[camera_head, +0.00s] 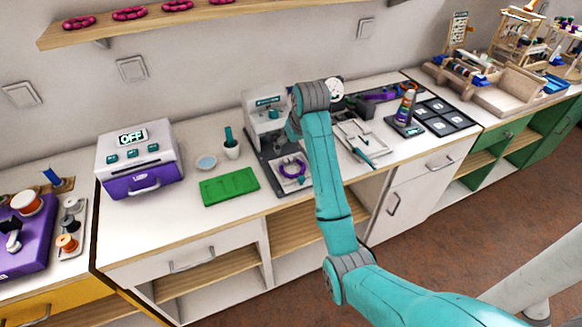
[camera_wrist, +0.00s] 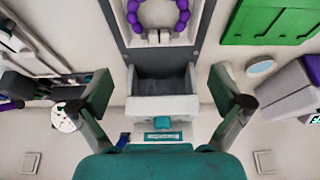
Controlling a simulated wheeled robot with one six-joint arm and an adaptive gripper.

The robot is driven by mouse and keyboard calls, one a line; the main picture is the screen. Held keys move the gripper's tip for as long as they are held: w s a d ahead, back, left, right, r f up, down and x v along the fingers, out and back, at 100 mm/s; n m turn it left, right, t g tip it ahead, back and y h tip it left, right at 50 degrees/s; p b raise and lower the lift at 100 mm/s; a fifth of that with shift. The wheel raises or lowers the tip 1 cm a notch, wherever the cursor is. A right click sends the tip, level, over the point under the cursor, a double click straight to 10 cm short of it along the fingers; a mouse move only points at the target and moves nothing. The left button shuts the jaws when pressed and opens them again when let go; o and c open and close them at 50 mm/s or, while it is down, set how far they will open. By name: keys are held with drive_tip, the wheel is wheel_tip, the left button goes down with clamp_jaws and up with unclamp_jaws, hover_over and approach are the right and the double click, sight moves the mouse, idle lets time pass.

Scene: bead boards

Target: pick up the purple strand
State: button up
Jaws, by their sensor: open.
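The purple strand (camera_head: 292,168) is a ring of beads lying on a small white plate in front of a white machine (camera_head: 265,113). In the wrist view the strand (camera_wrist: 158,14) shows at the top edge, partly cut off. My gripper (camera_wrist: 160,92) is open and empty, its two dark-tipped fingers wide apart over the machine (camera_wrist: 163,105). The strand lies beyond the fingertips, apart from them. In the head view my teal arm hides most of the gripper.
White trays (camera_head: 358,140) and a bottle (camera_head: 405,106) stand to the right. A shelf with pink rings (camera_head: 130,13) is above.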

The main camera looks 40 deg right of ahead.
sight(289, 159)
drive_tip(key=x, duration=1)
drive_tip(key=shift+w+d+r, duration=0.15)
drive_tip(key=shift+w, duration=0.05)
drive_tip(key=c, duration=1.3)
